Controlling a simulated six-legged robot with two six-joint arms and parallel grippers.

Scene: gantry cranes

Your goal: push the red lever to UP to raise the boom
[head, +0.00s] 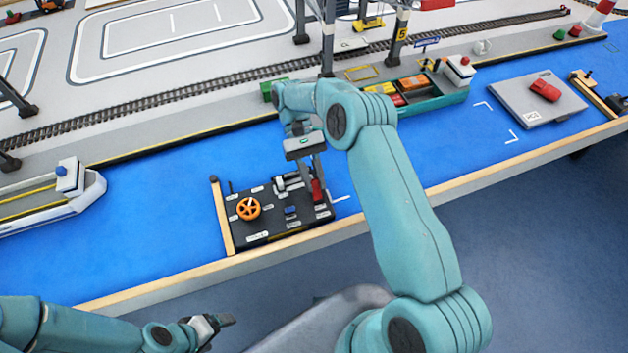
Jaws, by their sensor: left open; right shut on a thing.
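The black control panel (283,226) lies at the near edge of the blue surface, left of the middle in the head view. The red lever (318,193) stands at its right side. My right gripper (316,180) reaches down over the panel from above and is shut on the red lever. The gripper covers the lever's top, and any UP marking is too small to read. An orange handwheel (248,208) sits on the panel's left side. My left gripper (228,321) is open and empty at the lower left, in front of the table edge and away from the panel.
A wooden bar (222,216) stands along the panel's left edge. A white boat (45,205) lies at the left. A teal cargo ship (436,98) lies behind my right arm. Crane legs and rails stand behind.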

